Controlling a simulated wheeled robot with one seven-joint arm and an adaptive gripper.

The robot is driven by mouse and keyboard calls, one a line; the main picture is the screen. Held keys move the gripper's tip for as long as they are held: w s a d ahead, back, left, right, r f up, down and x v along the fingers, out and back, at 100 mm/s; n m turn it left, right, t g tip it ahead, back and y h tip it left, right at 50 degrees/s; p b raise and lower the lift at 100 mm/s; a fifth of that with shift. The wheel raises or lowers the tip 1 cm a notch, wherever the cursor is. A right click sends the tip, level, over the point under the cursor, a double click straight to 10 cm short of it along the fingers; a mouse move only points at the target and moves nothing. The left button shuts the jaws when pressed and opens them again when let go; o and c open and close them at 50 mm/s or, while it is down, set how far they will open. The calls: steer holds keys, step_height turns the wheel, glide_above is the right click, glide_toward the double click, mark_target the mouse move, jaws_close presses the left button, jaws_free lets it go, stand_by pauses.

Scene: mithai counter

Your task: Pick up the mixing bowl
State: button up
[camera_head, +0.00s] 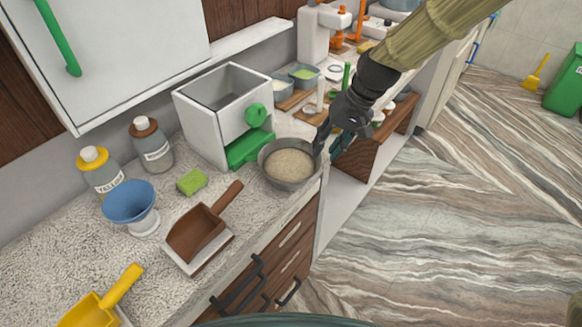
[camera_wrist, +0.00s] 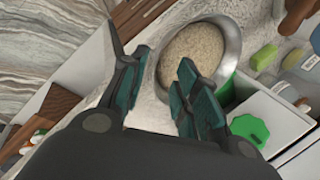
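The mixing bowl (camera_head: 289,163) is a grey metal bowl filled with a pale grainy contents. It stands upright on the speckled counter near its front edge, in front of the white box with the green knob. In the wrist view the bowl (camera_wrist: 237,42) is at the upper middle, just beyond my fingertips. My gripper (camera_head: 332,148) is at the bowl's right side in the head view, close to its rim. I cannot tell if a finger touches the rim.
A white box with a green knob (camera_head: 256,115) stands behind the bowl. A brown scoop (camera_head: 197,232), green sponge (camera_head: 191,181), blue funnel-like bowl (camera_head: 130,202) and yellow scoop (camera_head: 100,306) lie to the left. Small containers (camera_head: 304,74) and a wooden stand (camera_head: 365,155) are behind and right.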

mark_target(309, 175)
steer(key=shift+p+x, duration=0.8)
steer(key=shift+x, duration=2.15)
steer(key=shift+d, duration=0.1)
jaws_close()
